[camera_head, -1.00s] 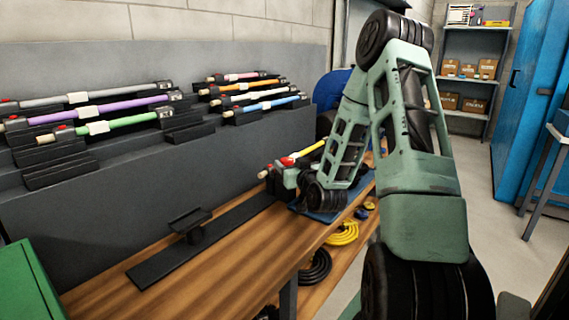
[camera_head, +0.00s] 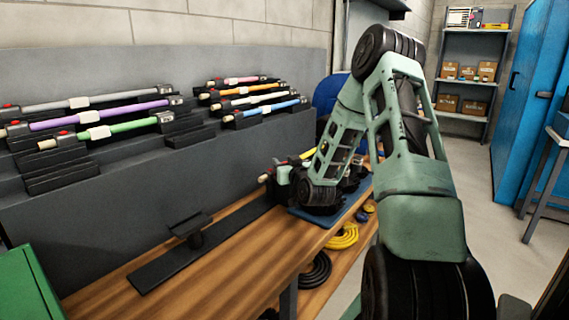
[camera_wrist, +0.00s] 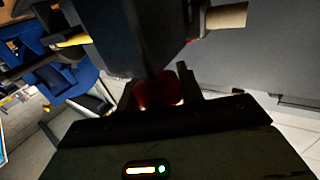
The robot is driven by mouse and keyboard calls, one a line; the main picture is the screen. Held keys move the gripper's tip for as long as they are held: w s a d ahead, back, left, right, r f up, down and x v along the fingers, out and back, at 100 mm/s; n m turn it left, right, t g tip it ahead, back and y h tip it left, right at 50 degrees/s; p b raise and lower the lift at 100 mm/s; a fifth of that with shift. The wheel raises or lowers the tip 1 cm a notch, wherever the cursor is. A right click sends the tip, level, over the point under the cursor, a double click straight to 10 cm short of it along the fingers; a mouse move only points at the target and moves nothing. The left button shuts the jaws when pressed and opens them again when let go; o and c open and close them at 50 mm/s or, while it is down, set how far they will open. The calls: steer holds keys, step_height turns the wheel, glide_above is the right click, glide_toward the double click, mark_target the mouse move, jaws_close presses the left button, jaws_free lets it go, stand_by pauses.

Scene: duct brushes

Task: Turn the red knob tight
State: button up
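In the wrist view the red knob (camera_wrist: 158,92) sits between the two fingers of my gripper (camera_wrist: 160,90), with a finger close on either side. I cannot tell whether the fingers press on it. The knob belongs to a dark clamp block (camera_wrist: 135,35) that holds a rod. The rod's yellow part (camera_wrist: 72,40) shows on the left and its pale wooden end (camera_wrist: 227,16) on the right. In the head view, the yellow rod (camera_head: 308,153) lies at the far part of the bench, and my wrist and gripper hide most of the clamp and knob.
Several coloured rods, including a purple one (camera_head: 100,116), rest on black holders of the grey stepped rack (camera_head: 240,155). An empty black stand (camera_head: 190,228) is on the wooden bench (camera_head: 215,265). A green box (camera_head: 30,290) is at lower left. Coiled hoses (camera_head: 343,237) lie below.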

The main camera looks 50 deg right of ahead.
steer(key=shift+m+g+h+b, duration=0.5)
steer(key=shift+m+h+b, duration=0.1)
steer(key=shift+h, duration=0.3)
steer(key=shift+s+d+m+g+h+b, duration=0.1)
steer(key=shift+m+g+h+b, duration=0.15)
steer(key=shift+m+g+h, duration=0.25)
steer(key=shift+s+d+m+g+h+b, duration=0.1)
steer(key=shift+m+g+h+b, duration=0.15)
steer(key=shift+m+h, duration=0.3)
steer(key=o, duration=1)
